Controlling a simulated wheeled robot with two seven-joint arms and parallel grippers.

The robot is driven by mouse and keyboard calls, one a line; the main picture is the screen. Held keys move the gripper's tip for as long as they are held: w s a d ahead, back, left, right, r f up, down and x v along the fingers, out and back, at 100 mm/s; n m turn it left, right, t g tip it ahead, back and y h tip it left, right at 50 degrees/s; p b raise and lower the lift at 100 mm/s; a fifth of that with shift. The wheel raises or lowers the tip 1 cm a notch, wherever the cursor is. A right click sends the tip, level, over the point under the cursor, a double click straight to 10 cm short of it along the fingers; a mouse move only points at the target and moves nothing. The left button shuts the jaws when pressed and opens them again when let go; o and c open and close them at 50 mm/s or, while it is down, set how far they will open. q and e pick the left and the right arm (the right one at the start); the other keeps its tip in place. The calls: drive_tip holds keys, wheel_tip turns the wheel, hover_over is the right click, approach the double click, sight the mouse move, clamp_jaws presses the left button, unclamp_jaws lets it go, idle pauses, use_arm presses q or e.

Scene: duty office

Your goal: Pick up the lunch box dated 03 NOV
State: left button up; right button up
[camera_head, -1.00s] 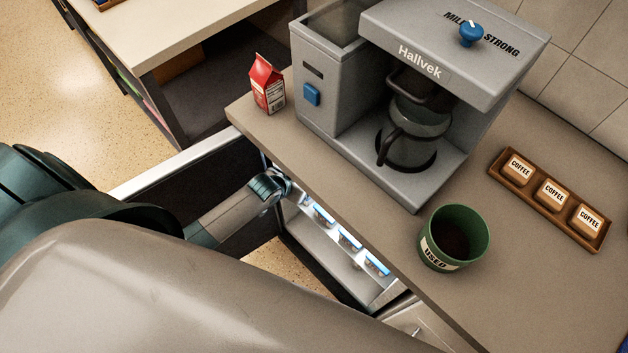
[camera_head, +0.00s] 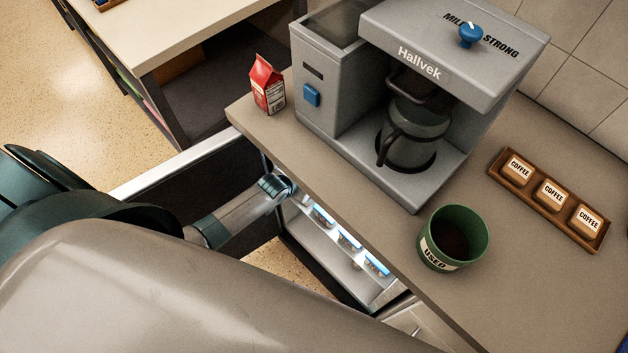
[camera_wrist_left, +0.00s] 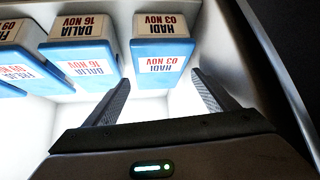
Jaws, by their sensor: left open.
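The lunch box dated 03 NOV (camera_wrist_left: 162,58), also marked HADI, has a blue front and a white label-bearing top; its print is upside down in the left wrist view. My left gripper (camera_wrist_left: 160,80) is open, its two fingertips at either side of this box's near end. I cannot tell whether they touch it. To its left are the box marked DALIA 16 NOV (camera_wrist_left: 84,62) and a box dated 09 NOV (camera_wrist_left: 22,68). In the head view my left arm reaches below the counter; its gripper is hidden there. My right gripper is not in view.
The lit fridge (camera_head: 325,265) is under the counter (camera_head: 340,195), its door (camera_head: 190,170) open. On the counter stand a coffee machine (camera_head: 345,150), a red milk carton (camera_head: 267,86), a green USED cup (camera_head: 453,240) and a coffee tray (camera_head: 524,181). The fridge wall is close right of the gripper.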

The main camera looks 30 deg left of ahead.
use_arm(q)
drive_tip(key=shift+x, duration=1)
drive_tip(key=shift+w+f, duration=0.3)
drive_tip(key=shift+f, duration=0.05)
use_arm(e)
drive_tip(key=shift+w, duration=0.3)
use_arm(q)
drive_tip(key=c, duration=1.4)
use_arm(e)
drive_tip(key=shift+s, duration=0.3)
